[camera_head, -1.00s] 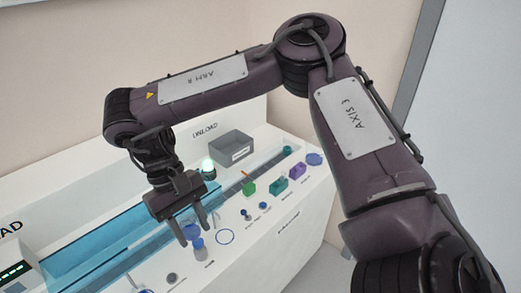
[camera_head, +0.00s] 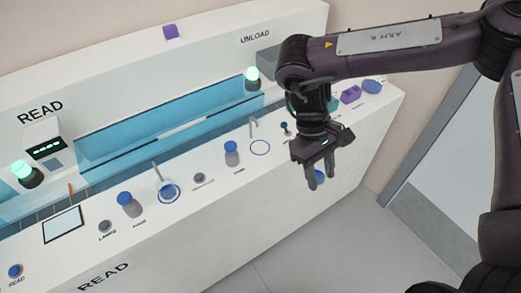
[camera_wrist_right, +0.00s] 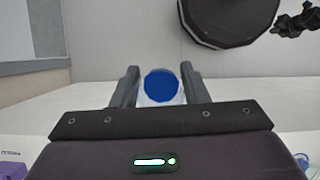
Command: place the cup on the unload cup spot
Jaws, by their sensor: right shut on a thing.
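My right gripper (camera_head: 321,176) is shut on the cup, a small clear cup with blue in it (camera_head: 319,178). The cup also shows between the fingers in the right wrist view (camera_wrist_right: 161,86). Gripper and cup hang over the floor, just off the bench's front edge. A blue ring on the bench (camera_head: 260,147), on the side of the UNLOAD lettering, is empty and lies left of the gripper. A second ring (camera_head: 169,191) has blue in it under a thin spout. A dark part at the wrist view's upper right seems to be my left gripper (camera_wrist_right: 297,20); its jaws are unclear.
Blue-capped knobs stand near the rings, one between them (camera_head: 231,152) and one farther left (camera_head: 128,204). A clear blue panel (camera_head: 180,130) runs behind. Green lamps (camera_head: 252,76) stand by the panel. A purple block (camera_head: 351,94) sits behind the gripper.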

